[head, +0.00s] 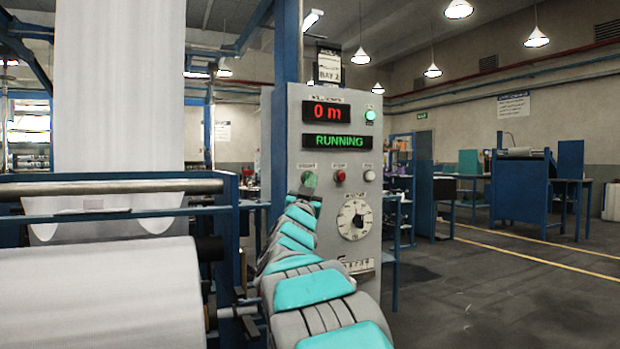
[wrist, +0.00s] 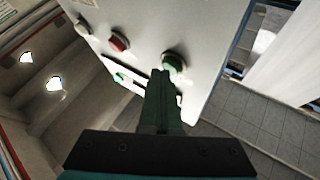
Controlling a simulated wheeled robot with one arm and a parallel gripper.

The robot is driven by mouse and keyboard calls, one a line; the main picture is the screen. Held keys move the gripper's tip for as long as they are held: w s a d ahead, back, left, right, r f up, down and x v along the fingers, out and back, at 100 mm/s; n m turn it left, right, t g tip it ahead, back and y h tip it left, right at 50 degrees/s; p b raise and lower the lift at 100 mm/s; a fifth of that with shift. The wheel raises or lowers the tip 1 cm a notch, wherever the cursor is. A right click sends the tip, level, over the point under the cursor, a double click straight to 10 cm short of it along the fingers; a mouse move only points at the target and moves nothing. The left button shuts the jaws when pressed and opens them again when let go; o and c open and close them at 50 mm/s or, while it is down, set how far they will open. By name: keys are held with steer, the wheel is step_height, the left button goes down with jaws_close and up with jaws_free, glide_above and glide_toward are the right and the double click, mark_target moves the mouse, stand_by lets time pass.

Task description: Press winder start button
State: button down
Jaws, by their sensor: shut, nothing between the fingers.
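The winder control panel (head: 282,130) is a grey upright cabinet. Its green start button (head: 309,179) sits at the left of a row with a red button (head: 340,177) and a white button (head: 369,176). The displays read "0 m" in red and "RUNNING" in green, and a green lamp (head: 370,115) is lit. In the wrist view my gripper (wrist: 161,74) is shut and empty, its tips at the edge of the green button (wrist: 175,62). I cannot tell whether they touch it. In the head view my arm partly covers the area just below the button.
A white fabric roll (head: 100,295) and a blue frame with a metal roller (head: 110,187) stand at the left. A round dial (head: 354,220) is below the buttons. The floor (head: 480,290) at the right is open, with blue machines (head: 520,190) farther back.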

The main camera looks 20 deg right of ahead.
stand_by(0.4)
steer(key=shift+s+b, duration=0.35)
steer(key=shift+s, duration=0.5)
steer(key=shift+s, duration=0.15)
steer(key=shift+s+d+b, duration=0.1)
steer(key=shift+s+b, duration=0.85)
steer(key=shift+s, duration=1.4)
